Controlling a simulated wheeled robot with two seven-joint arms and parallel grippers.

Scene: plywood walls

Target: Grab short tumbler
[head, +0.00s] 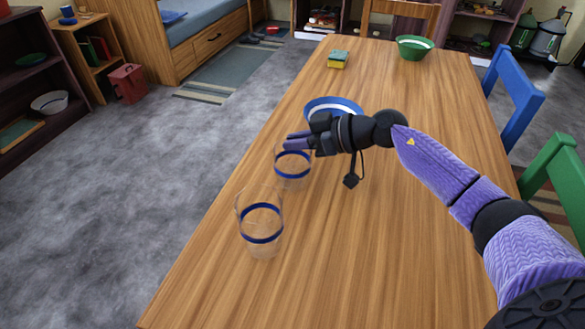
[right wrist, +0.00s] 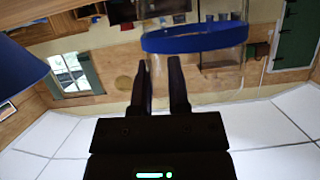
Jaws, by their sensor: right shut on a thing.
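Two clear tumblers with blue bands show in the head view near the table's left edge. The farther tumbler (head: 292,172) looks the shorter one, and the nearer tumbler (head: 260,223) stands upright on the table. My right gripper (head: 294,141) is at the farther tumbler's rim, its fingers pointing left and shut on it. In the right wrist view the fingers (right wrist: 160,75) overlap one side of the glass, and its blue band (right wrist: 195,40) is beyond them. I cannot tell whether the farther tumbler touches the table. My left gripper is not in view.
A blue and white bowl (head: 333,106) sits just behind my right gripper. A yellow-green sponge (head: 338,60) and a green bowl (head: 413,47) are at the far end of the wooden table (head: 350,250). Blue (head: 513,95) and green (head: 560,180) chairs line the right side.

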